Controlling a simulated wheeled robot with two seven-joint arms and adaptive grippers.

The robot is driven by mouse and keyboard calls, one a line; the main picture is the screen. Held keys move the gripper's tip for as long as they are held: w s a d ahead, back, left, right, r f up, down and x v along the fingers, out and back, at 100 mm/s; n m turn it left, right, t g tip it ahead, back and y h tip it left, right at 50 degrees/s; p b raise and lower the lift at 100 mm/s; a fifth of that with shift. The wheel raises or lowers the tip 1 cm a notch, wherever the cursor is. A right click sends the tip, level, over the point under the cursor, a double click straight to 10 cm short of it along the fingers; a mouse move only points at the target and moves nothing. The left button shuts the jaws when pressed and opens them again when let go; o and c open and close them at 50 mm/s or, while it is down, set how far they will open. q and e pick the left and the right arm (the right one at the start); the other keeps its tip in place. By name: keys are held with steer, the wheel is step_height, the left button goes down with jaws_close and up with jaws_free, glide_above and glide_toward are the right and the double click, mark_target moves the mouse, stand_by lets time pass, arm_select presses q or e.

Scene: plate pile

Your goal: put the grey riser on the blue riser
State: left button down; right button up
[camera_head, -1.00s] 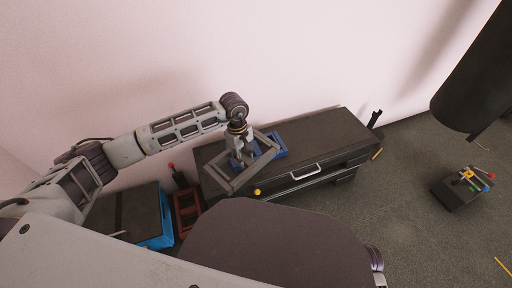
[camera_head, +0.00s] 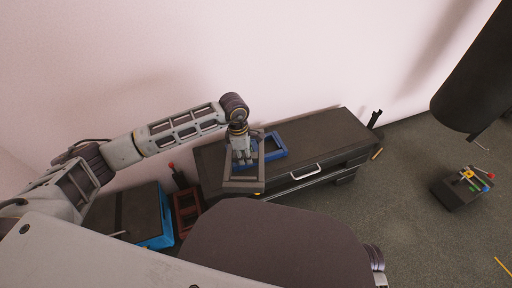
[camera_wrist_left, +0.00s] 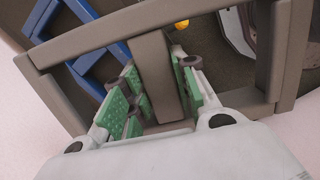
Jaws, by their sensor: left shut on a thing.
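The grey riser (camera_head: 243,187) is an open rectangular frame with a middle bar. My left gripper (camera_head: 242,158) is shut on it from above, over the left part of the dark cabinet top. In the left wrist view, the green finger pads of the gripper (camera_wrist_left: 160,88) stand on both sides of the riser's middle bar (camera_wrist_left: 155,62). The blue riser (camera_head: 274,147) lies on the cabinet top, just right of and behind the grey one, which partly hides it. It also shows at upper left in the wrist view (camera_wrist_left: 103,38). My right gripper is not in view.
The dark cabinet (camera_head: 335,132) has a silver handle, and its top is clear on the right. A red-brown frame (camera_head: 186,212) and a blue-sided dark box (camera_head: 160,232) stand left of it. A small dark block with coloured parts (camera_head: 460,190) is on the floor at right.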

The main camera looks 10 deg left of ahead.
arm_select(q)
steer(key=n, duration=0.5)
steer(key=shift+w+d+r+n+t, duration=0.15)
steer(key=shift+r+n+t, duration=0.15)
steer(key=shift+n, duration=0.1)
steer(key=n, duration=0.5)
steer(key=shift+w+y, duration=0.1)
steer(key=shift+y, duration=0.2)
steer(key=n, duration=0.4)
steer(key=shift+w+t+y, duration=0.1)
steer(key=shift+t+y, duration=0.2)
steer(key=n, duration=0.4)
steer(key=shift+n, duration=0.3)
steer(key=shift+n+y, duration=0.3)
steer(key=shift+n, duration=0.2)
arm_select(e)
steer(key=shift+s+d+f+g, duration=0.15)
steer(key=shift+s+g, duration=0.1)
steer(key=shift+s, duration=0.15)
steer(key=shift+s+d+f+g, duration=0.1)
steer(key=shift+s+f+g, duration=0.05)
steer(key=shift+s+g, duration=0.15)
arm_select(q)
steer(key=shift+w, duration=0.1)
steer(key=shift+w+n, duration=0.2)
steer(key=shift+n, duration=0.3)
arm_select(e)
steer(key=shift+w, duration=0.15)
